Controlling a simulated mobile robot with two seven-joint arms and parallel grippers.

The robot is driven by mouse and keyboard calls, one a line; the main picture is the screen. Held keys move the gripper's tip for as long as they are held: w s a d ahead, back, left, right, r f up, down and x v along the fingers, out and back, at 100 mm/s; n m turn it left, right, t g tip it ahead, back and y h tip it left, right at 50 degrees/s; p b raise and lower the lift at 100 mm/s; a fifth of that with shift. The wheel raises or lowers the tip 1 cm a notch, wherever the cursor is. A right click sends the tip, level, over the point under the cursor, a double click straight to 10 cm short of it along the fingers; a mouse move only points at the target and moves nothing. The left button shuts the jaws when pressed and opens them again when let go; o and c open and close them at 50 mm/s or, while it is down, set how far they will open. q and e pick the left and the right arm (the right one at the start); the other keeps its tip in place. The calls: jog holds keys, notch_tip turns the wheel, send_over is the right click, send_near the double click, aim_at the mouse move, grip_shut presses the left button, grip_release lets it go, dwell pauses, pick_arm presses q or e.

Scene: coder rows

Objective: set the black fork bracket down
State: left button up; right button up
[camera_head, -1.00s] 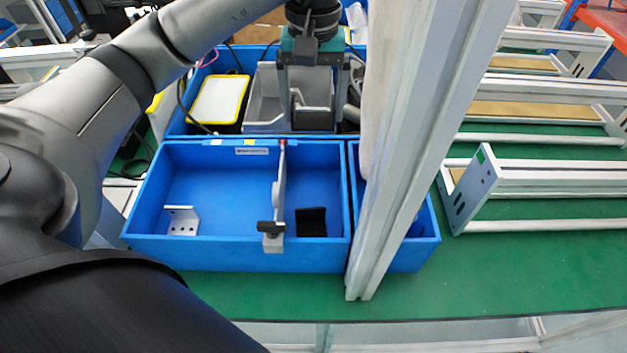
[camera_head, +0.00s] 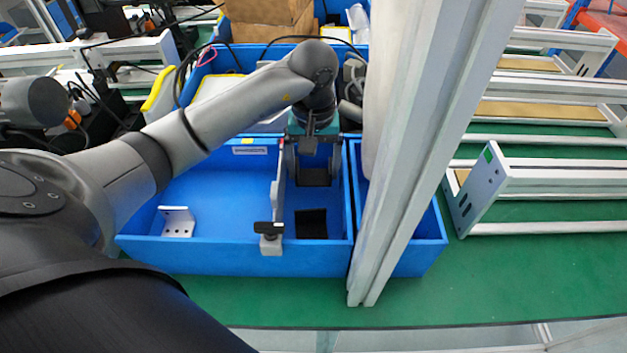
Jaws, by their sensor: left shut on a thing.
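My left gripper (camera_head: 313,170) hangs over the right section of the front blue bin (camera_head: 200,257), near its back wall, pointing down. It is shut on a dark piece, the black fork bracket (camera_head: 314,178), which shows between the fingertips. Its fork shape is hard to make out, and I cannot tell whether it touches the bin floor. Another black piece (camera_head: 311,223) lies in the same section, nearer the front wall and apart from the gripper. My right gripper is not in view.
A divider (camera_head: 277,195) with a black clamp splits the bin. A white bracket (camera_head: 178,222) sits in the left section, which is otherwise clear. A pale upright post (camera_head: 415,170) stands close on the right. Cardboard boxes (camera_head: 265,12) stand at the back.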

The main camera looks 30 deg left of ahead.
aim_at(313, 177)
pick_arm(q)
jog(key=shift+f, duration=2.1)
jog(key=shift+f+b, duration=0.15)
jog(key=shift+b, duration=0.2)
jog(key=o, duration=1.2)
notch_tip(313, 177, up, 12)
jog(key=shift+r+p, duration=0.15)
jog(key=shift+p, duration=0.45)
